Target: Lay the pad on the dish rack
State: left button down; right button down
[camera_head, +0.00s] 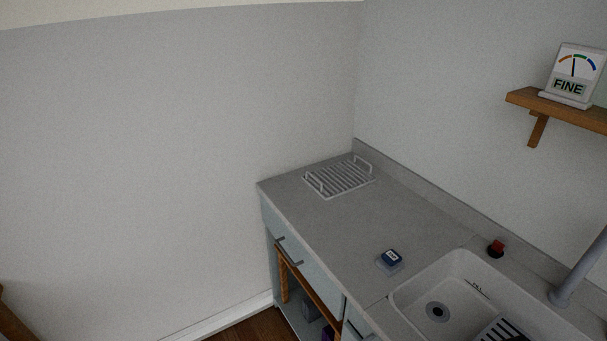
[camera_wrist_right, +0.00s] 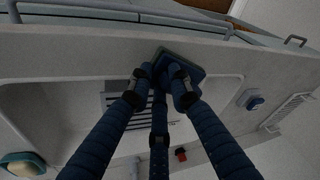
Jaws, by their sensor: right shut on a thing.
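In the right wrist view my right gripper (camera_wrist_right: 160,78) has its dark blue fingers shut on a flat dark teal pad (camera_wrist_right: 190,56). The pad is held above the sink side of the counter, and the fingers hide part of it. The dish rack (camera_head: 340,179) is a white slatted rack with raised end handles, empty, at the counter's far corner in the head view. It also shows at the right edge of the right wrist view (camera_wrist_right: 288,113). Neither gripper shows in the head view, and my left gripper is in no view.
A small blue item on a clear dish (camera_head: 391,259) sits between rack and sink (camera_head: 455,270). A red-topped object (camera_head: 496,248) and a grey tap (camera_head: 580,268) stand behind the sink. A wall shelf (camera_head: 560,106) holds a dial sign. The counter around the rack is clear.

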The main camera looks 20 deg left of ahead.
aim_at(341, 176)
jog(key=i+j+u, duration=0.15)
jog(key=i+j, duration=0.4)
jog(key=j, duration=0.25)
jog(key=i+j+u, duration=0.2)
jog(key=i+j, duration=0.35)
jog(key=j, duration=0.15)
